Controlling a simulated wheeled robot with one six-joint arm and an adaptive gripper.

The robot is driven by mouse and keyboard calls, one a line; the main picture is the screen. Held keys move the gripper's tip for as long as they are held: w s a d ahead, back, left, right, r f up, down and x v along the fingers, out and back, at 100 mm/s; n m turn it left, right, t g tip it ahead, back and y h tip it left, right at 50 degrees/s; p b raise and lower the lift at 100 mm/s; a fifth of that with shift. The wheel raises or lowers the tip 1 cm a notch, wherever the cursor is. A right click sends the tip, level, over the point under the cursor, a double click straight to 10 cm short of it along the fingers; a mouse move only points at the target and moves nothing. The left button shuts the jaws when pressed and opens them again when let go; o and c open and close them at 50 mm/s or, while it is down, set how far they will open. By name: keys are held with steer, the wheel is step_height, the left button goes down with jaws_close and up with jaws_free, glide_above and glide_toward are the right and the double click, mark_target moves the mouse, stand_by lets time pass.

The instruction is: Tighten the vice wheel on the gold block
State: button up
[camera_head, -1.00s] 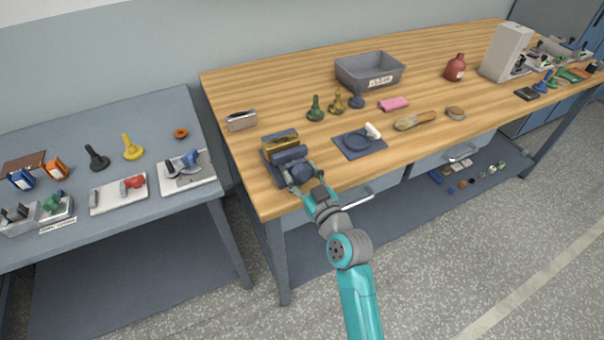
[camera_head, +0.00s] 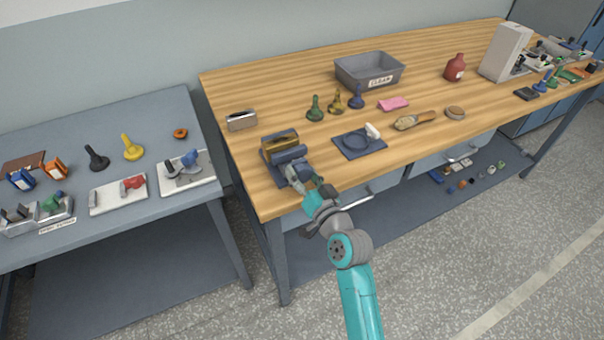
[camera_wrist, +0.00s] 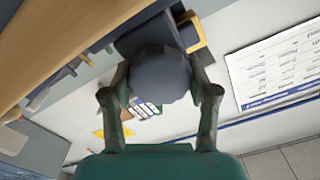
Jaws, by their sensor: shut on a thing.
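The vice (camera_head: 290,154) sits at the front left corner of the wooden bench, dark blue-grey. The gold block (camera_head: 279,140) lies between its jaws; a gold edge (camera_wrist: 195,32) shows behind the wheel in the wrist view. The vice wheel (camera_wrist: 158,75) is dark grey and round, facing the wrist camera. My gripper (camera_wrist: 160,92) is shut on the wheel, one finger on each side of it. In the head view my gripper (camera_head: 300,178) is at the front of the vice and mostly hides the wheel. I cannot tell whether the jaws press on the block.
A blue-grey mat (camera_head: 350,149) with a ring and white-handled tool lies right of the vice. A metal block (camera_head: 241,121) stands behind left. A lower grey table (camera_head: 150,215) is at left.

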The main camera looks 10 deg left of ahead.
steer(key=m, duration=0.4)
steer(key=shift+m, duration=1.9)
steer(key=shift+f, duration=0.1)
steer(key=o, duration=1.2)
steer(key=v, duration=1.2)
steer(key=shift+w, duration=0.1)
